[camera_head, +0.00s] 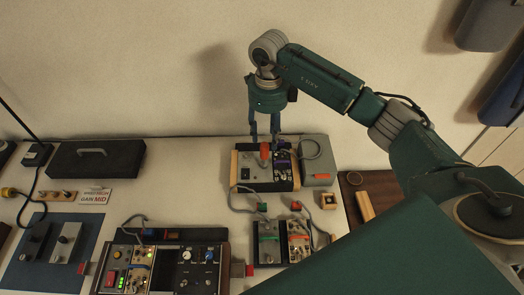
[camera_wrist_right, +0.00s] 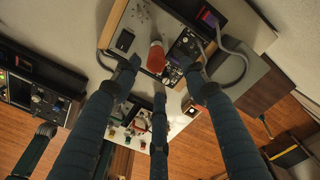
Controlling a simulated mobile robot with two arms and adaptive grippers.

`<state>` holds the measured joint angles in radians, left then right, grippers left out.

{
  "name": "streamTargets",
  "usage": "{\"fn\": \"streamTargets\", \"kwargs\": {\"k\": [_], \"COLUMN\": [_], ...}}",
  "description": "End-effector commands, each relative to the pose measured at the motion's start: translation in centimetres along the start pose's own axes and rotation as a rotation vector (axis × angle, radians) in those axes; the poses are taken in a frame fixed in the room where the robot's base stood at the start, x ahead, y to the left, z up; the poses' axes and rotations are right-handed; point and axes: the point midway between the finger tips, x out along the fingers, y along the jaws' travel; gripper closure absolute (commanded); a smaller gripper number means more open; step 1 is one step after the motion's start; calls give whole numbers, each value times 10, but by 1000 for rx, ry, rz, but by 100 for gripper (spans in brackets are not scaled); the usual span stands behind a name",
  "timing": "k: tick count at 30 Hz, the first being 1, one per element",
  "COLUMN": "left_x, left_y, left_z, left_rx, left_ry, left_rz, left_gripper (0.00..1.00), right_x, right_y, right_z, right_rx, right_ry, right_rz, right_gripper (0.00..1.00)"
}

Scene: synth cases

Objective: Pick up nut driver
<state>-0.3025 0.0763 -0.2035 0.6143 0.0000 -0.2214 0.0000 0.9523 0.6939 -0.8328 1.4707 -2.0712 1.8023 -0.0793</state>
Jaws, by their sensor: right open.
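An orange-handled tool, which looks like the nut driver (camera_head: 264,152), is on top of a wood-sided synth case (camera_head: 240,172) at the back of the table. In the right wrist view its orange handle (camera_wrist_right: 156,58) shows between my fingers; its shaft is hard to make out. My right gripper (camera_head: 264,138) points down over that case, fingers spread on either side of the handle. In the wrist view the gripper (camera_wrist_right: 161,76) is open, with a gap around the handle. I cannot tell whether any finger touches it.
A grey box (camera_head: 315,150) stands right beside the case. Small pedals (camera_head: 268,250) with cables lie in front, and a larger wood-framed synth case (camera_head: 128,272) is front left. A black case (camera_head: 97,160) lies back left. The wall is close behind.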

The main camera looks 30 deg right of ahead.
Motion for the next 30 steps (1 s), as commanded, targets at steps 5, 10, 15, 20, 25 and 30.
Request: {"fn": "streamTargets", "kwargs": {"k": [5, 10, 15, 20, 25, 30], "left_x": [-6, -19, -29, -31, -30, -30], "left_y": [-1, -2, -5, -7, -7, -7], "left_z": [-5, -7, -9, -9, -8, -8], "left_rx": [0, -2, -3, -3, -3, -3], "left_ry": [8, 9, 11, 11, 11, 10], "left_rz": [-2, -3, -6, -8, -8, -8], "left_gripper": [100, 100, 100, 100, 100, 100], "right_x": [16, 31, 57, 68, 69, 69], "right_y": [0, 3, 4, 3, 2, 2], "right_z": [0, 6, 11, 11, 12, 12], "right_rx": [1, 0, 1, 0, -1, -1], "right_ry": [1, 2, 1, -1, -2, -1], "right_rz": [0, 3, 2, 0, -1, -1], "right_gripper": [56, 56, 56, 56, 56, 84]}}
